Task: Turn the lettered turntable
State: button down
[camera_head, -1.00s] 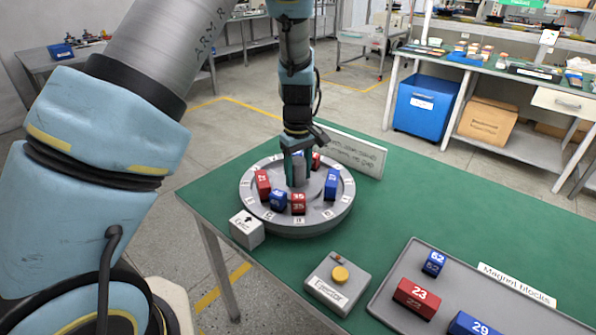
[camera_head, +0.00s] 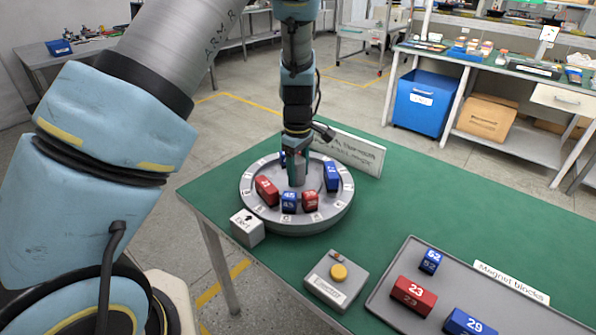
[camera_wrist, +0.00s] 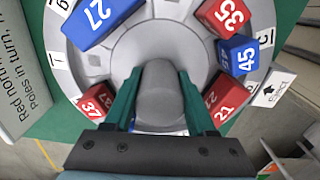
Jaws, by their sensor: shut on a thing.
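The round grey turntable (camera_head: 330,212) stands on the green table, with lettered white labels around its rim. Red and blue numbered blocks sit upright in its ring: red 21 (camera_head: 267,190), blue 45 (camera_head: 289,203), red 35 (camera_head: 310,201) and blue 27 (camera_head: 331,177). Red 37 (camera_wrist: 96,102) shows in the wrist view. My gripper (camera_wrist: 160,85) points down over the centre, its green fingers shut on the grey central knob (camera_wrist: 160,100). In the head view my gripper (camera_head: 296,163) hides part of the far side, where a blue block (camera_head: 283,158) partly shows.
A white cube with an arrow (camera_head: 247,228) stands close to the turntable's front left. A sign (camera_head: 350,150) stands behind it. An ejector box with a yellow button (camera_head: 337,279) and a grey tray (camera_head: 395,270) of magnet blocks lie to the right.

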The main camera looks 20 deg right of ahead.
jog(key=shift+w, duration=0.15)
jog(key=shift+c, duration=1.1)
grip_release()
notch_tip(320, 180, up, 11)
jog(key=shift+f+b, duration=0.1)
jog(key=shift+b, duration=1.1)
